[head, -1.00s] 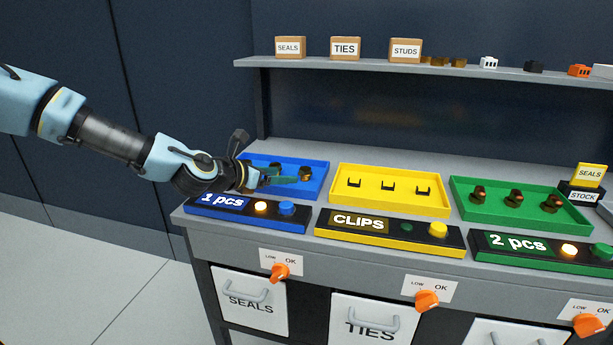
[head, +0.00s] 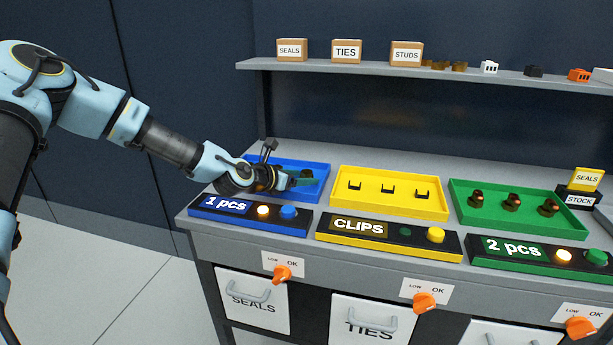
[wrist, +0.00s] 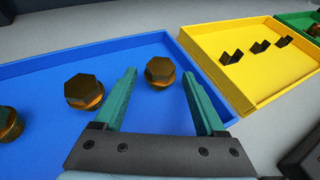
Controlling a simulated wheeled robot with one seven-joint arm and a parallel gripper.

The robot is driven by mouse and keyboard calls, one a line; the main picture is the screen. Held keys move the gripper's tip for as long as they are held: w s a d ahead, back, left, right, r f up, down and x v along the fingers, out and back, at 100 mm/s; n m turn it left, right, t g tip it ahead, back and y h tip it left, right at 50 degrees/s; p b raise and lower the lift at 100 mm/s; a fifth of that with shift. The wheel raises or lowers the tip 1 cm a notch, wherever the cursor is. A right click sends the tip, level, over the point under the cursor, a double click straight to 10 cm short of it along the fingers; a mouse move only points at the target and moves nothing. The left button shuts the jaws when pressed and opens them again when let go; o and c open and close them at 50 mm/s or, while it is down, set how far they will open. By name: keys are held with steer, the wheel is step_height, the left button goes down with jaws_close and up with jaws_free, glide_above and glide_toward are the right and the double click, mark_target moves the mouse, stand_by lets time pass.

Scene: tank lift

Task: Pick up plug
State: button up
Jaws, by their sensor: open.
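Several brass plugs with dark hex heads lie in the blue tray (wrist: 40,70). In the wrist view one plug (wrist: 160,72) is between the tips of my open gripper (wrist: 165,85), near the tray's right wall, with a gap on both sides. A second plug (wrist: 84,91) lies just left of the left finger, outside the jaws. A third plug (wrist: 9,124) is cut off at the left edge. In the head view my gripper (head: 300,181) is low over the blue tray (head: 318,167) and hides most of the plugs.
A yellow tray (head: 390,205) with black clips stands right of the blue tray. A green tray (head: 470,212) with brass studs is farther right. Button panels (head: 249,214) line the bench front. A shelf (head: 380,68) with boxes runs above.

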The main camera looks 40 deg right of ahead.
jaws_close()
stand_by(0.4)
steer(key=shift+r, duration=0.1)
